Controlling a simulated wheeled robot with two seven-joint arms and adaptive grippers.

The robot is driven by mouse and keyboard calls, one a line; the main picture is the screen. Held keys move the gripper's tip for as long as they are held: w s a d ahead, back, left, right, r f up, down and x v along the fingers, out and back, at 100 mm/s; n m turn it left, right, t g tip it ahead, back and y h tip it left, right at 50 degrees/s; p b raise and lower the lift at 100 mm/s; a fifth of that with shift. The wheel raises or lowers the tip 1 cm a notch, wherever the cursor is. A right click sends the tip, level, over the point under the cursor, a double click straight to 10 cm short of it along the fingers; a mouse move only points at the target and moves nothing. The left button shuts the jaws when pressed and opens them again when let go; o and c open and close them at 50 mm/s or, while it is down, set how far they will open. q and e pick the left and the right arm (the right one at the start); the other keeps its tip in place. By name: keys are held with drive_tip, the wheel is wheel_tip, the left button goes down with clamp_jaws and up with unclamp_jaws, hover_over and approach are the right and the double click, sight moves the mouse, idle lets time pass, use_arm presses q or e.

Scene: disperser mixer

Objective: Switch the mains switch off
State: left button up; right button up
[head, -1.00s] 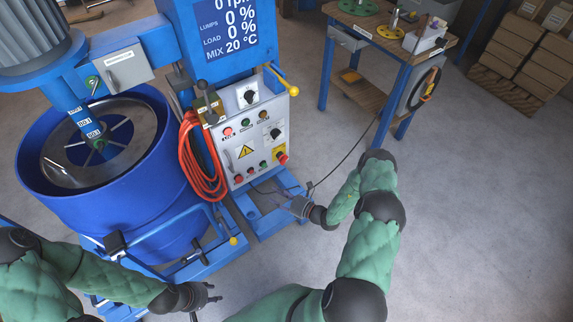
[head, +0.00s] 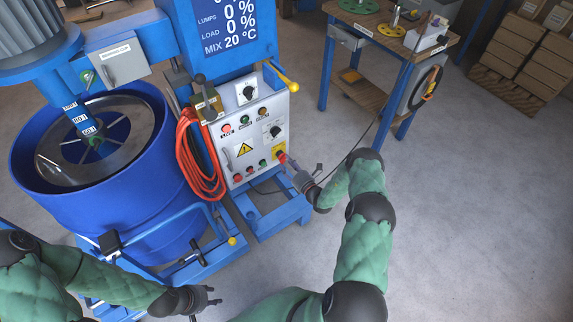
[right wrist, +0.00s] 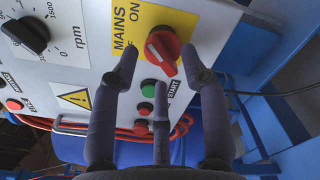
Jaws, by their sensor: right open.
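The mains switch is a red rotary knob (right wrist: 162,48) on a yellow plate (right wrist: 138,22) marked MAINS ON, in the right wrist view. In the head view the knob (head: 281,157) sits at the lower right of the grey control panel (head: 233,150). My right gripper (right wrist: 160,60) is open. Its fingertips are spread at either side of the knob, with a third finger below it. Whether any finger touches the knob I cannot tell. In the head view my right gripper (head: 288,165) is just in front of it. My left gripper (head: 212,296) is open and empty, low and away from the panel.
A green START button (right wrist: 148,88) and red buttons lie close below the knob. A black rpm dial (right wrist: 30,35) is to its left. A blue drum (head: 95,190) and orange hose (head: 200,165) stand left of the panel. The floor at right is clear.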

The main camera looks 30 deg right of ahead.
drive_tip(key=shift+w+a, duration=0.1)
drive_tip(key=shift+w, duration=0.55)
clamp_jaws()
